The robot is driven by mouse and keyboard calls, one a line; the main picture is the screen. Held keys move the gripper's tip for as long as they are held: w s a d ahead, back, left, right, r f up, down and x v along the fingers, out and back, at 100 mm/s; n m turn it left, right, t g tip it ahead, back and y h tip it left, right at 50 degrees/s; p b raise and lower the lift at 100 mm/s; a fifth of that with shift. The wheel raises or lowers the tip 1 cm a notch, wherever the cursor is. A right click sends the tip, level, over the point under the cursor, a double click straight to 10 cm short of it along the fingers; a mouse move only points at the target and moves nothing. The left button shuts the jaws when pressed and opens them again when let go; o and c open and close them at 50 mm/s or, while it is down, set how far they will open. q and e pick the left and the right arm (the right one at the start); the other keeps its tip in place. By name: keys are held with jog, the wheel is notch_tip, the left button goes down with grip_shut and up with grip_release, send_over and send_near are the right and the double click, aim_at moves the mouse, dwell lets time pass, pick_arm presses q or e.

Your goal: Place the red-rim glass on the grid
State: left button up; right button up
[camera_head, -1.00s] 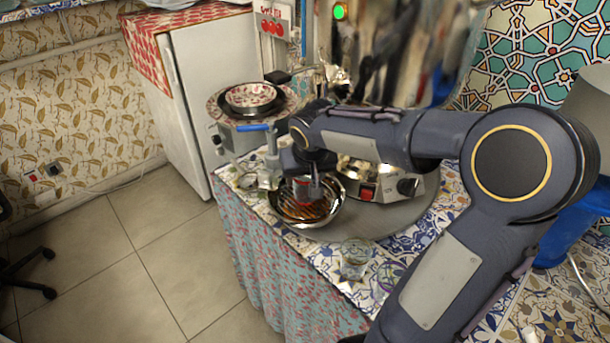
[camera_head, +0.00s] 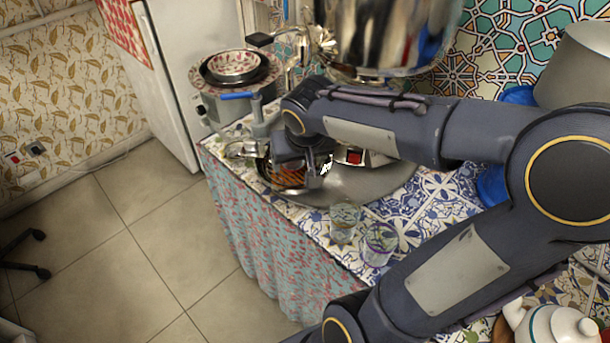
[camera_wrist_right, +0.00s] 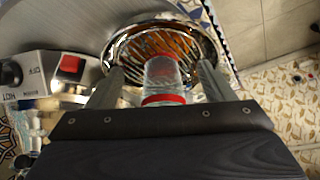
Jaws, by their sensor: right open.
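The red-rim glass (camera_wrist_right: 161,75) is between the two fingers of my right gripper (camera_wrist_right: 160,82) in the right wrist view, with its red rim towards the gripper. The fingers stand apart, with gaps on both sides of the glass. The glass appears over the middle of the round metal bowl with the orange-brown grid (camera_wrist_right: 190,48); its base seems to rest on the grid, but the contact is not clear. In the head view my right gripper (camera_head: 303,170) is at the grid (camera_head: 289,178) and largely hides the glass. My left gripper is not in view.
A clear glass (camera_head: 345,217) and a purple-rim glass (camera_head: 380,240) stand on the tiled counter. The big metal samovar (camera_head: 390,35) is behind my right arm. A burner with a patterned bowl (camera_head: 234,66) is at the left. A white teapot (camera_head: 560,322) stands front right.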

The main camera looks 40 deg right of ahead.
jog(key=s+a+f+n+t+y, duration=0.1)
jog(key=s+a+y, duration=0.5)
jog(key=s+a, duration=0.6)
jog(key=s+f+n, duration=0.1)
jog(key=n, duration=0.1)
jog(key=shift+s+a+n, duration=0.2)
jog(key=shift+s+n, duration=0.1)
jog(key=shift+s, duration=0.05)
